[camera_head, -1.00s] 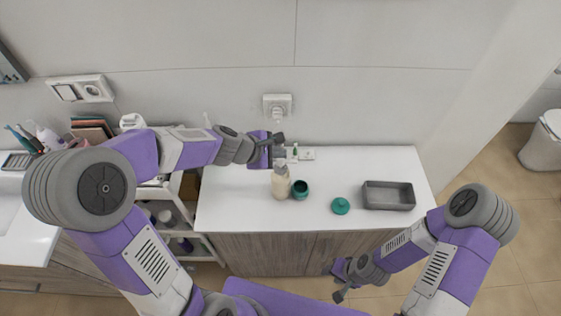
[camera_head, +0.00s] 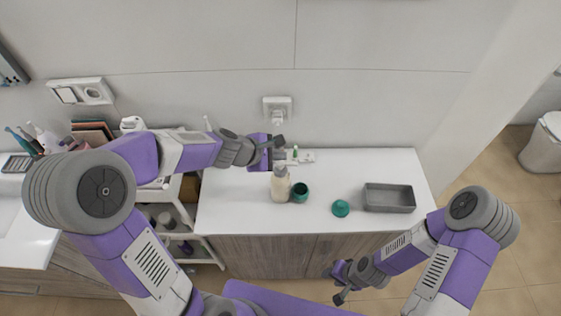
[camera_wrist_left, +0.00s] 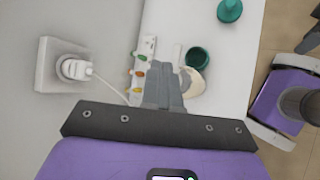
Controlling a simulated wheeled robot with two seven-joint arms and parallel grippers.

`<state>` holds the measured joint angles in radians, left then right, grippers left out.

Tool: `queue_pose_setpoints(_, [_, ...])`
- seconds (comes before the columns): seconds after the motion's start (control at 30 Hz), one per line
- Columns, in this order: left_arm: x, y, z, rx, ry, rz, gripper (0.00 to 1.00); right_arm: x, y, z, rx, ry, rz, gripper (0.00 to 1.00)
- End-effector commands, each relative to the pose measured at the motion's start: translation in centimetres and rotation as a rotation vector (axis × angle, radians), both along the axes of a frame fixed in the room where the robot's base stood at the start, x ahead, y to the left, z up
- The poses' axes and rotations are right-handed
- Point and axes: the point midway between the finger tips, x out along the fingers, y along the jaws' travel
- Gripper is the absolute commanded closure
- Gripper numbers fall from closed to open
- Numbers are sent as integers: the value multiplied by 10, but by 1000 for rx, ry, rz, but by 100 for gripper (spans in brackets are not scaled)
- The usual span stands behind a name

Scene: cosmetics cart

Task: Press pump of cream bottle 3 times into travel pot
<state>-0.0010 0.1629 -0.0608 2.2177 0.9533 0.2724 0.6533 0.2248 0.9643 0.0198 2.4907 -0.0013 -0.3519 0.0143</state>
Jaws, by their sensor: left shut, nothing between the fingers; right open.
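The cream bottle (camera_head: 281,185), cream coloured, stands upright on the white counter; its pump top is hidden by my left gripper. In the left wrist view, part of the bottle (camera_wrist_left: 194,84) shows beside the fingers. The green travel pot (camera_head: 300,192) stands open just right of the bottle; it also shows in the left wrist view (camera_wrist_left: 198,58). A green lid (camera_head: 340,208) lies further right. My left gripper (camera_head: 279,159) is shut and empty, directly over the bottle's top; whether it touches the pump cannot be told. My right gripper (camera_head: 338,298) is open, low in front of the counter.
A grey tray (camera_head: 389,198) sits at the right of the white counter (camera_head: 240,210). A power strip (camera_head: 304,156) with small coloured items lies behind the bottle, below a wall socket (camera_head: 277,108). A shelf cart stands left. The counter's front is clear.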

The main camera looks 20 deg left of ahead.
Motion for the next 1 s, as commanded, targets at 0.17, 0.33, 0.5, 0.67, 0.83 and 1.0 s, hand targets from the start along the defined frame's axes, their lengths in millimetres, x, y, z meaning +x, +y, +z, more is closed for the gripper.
queue_pose_setpoints(0.17, [0,0,0,0,0,0,100,0,0,0,0,0,0,57])
queue_pose_setpoints(0.33, [0,0,0,0,0,0,100,0,0,0,0,0,0,57])
queue_pose_setpoints(0.5, [0,0,0,0,0,0,100,0,0,0,0,0,0,57])
queue_pose_setpoints(0.67, [0,0,0,0,0,0,100,0,0,0,0,0,0,57])
queue_pose_setpoints(0.83, [0,0,-2,0,0,0,100,0,0,-2,0,0,0,57])
queue_pose_setpoints(1.0, [0,0,-8,0,0,0,100,0,0,-8,0,0,0,57])
